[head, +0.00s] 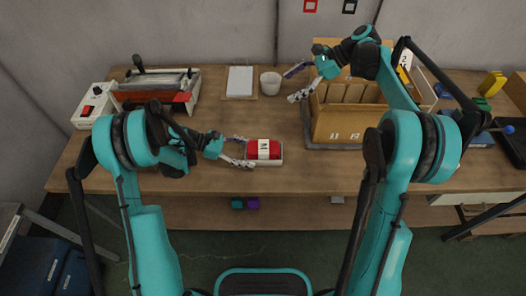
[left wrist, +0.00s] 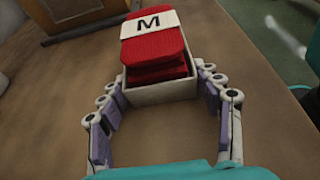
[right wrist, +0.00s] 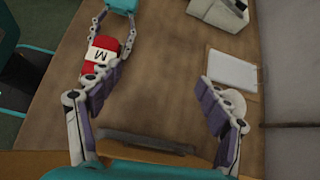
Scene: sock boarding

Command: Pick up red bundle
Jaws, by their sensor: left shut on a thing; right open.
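The red bundle (head: 264,146) with a white band marked M lies in a small open white tray (head: 264,163) near the table's front edge. In the left wrist view the red bundle (left wrist: 150,62) rises above the rim of the white tray (left wrist: 162,93). My left gripper (head: 246,152) has its fingertips on both outer sides of the tray's near end, shut on it. My right gripper (head: 300,83) is open and empty by the left side of the wooden divided box (head: 345,132). The bundle (right wrist: 97,68) also shows in the right wrist view, partly behind a right finger.
A white cup (head: 270,83) and a white sheet on a board (head: 240,81) stand at the back. A press-like device (head: 155,90) sits at the left. The wooden table (head: 210,180) is clear in front of the tray.

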